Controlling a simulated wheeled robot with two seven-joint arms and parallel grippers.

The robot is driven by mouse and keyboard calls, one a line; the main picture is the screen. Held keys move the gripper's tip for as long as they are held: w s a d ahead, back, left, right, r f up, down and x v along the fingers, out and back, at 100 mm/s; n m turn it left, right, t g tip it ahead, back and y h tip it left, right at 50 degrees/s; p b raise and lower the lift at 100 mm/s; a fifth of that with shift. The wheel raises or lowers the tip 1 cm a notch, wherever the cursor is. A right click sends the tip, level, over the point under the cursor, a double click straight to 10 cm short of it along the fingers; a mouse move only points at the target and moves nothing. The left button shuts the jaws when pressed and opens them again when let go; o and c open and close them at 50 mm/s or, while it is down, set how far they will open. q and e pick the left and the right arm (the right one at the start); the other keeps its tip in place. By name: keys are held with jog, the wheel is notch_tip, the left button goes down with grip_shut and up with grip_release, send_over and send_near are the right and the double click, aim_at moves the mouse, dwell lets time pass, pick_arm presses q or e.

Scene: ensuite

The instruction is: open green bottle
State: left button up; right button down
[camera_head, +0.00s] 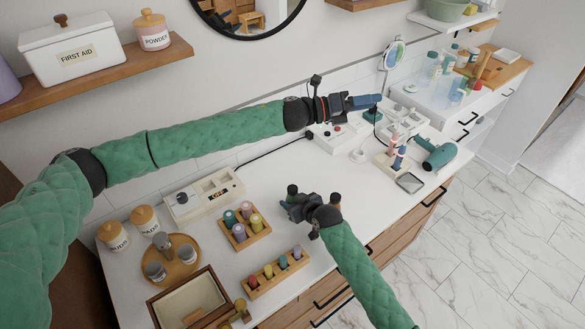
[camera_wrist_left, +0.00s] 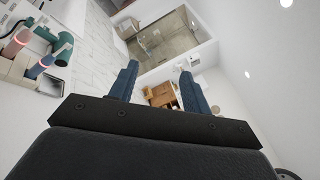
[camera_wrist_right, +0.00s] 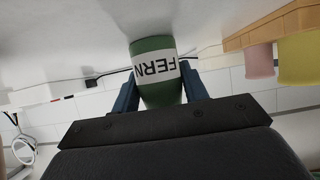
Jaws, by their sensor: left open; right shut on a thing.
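The green bottle (camera_wrist_right: 155,92) with a white "FERN" label is between the blue fingers of my right gripper (camera_wrist_right: 160,90), which is shut on it. In the head view the bottle (camera_head: 292,189) shows as a small dark green piece at my right gripper (camera_head: 290,203), over the middle of the counter. Its top is hidden in the right wrist view, and I cannot tell whether its base touches the counter. My left gripper (camera_head: 366,102) is open and empty, back and to the right of the bottle. Its spread blue fingers (camera_wrist_left: 160,82) show in the left wrist view.
Wooden racks of small coloured bottles (camera_head: 243,228) (camera_head: 275,271) stand left of my right gripper. A white device (camera_head: 203,196), jars (camera_head: 145,220) and a tray (camera_head: 190,301) are further left. A green hair dryer (camera_head: 440,155) lies right. Bare counter (camera_head: 340,180) surrounds the right gripper.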

pick_arm(q)
jog(key=w+a+f+n+t+y, duration=0.2)
jog(key=w+f+n+t+y, duration=0.25)
jog(key=w+n, duration=0.25)
jog(key=m+g+y, duration=0.2)
jog(key=g+y, duration=0.6)
jog(key=y, duration=0.6)
send_over(292, 188)
jog(key=shift+t, duration=0.25)
notch_tip(292, 188, down, 17)
jog(key=shift+r, duration=0.15)
jog(key=shift+f, duration=4)
